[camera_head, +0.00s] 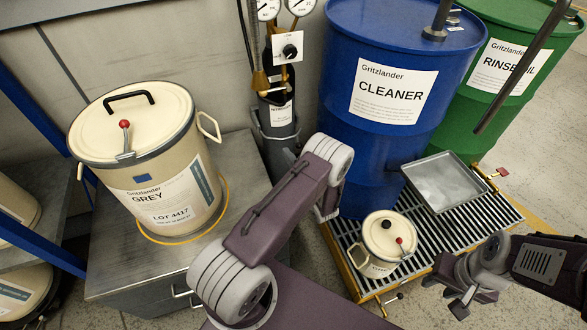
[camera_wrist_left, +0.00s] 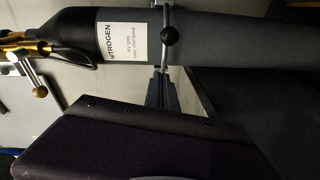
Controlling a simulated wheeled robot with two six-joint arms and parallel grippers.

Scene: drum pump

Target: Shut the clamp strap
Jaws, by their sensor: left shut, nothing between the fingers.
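The nitrogen cylinder (camera_head: 280,108) stands upright against the back wall. A grey strap (camera_head: 276,135) goes around it at the top of its holder. In the left wrist view the cylinder (camera_wrist_left: 75,37) lies sideways. A metal lever with a black ball knob (camera_wrist_left: 169,35) crosses it beside the label. My left gripper's grey fingers (camera_wrist_left: 161,93) seem to be just below this lever; I cannot tell whether they touch. They are shut and empty. In the head view my left arm hides them. My right gripper (camera_head: 472,301) hangs at the lower right, away from the cylinder; its finger gap is unclear.
A cream Grey drum (camera_head: 165,205) stands on a metal cabinet (camera_head: 120,285) at left. A blue Cleaner drum (camera_head: 360,125) stands right of the cylinder, with a green drum (camera_head: 520,70) beyond. A small cream pot (camera_head: 378,265) and metal tray (camera_head: 440,180) sit on the grating.

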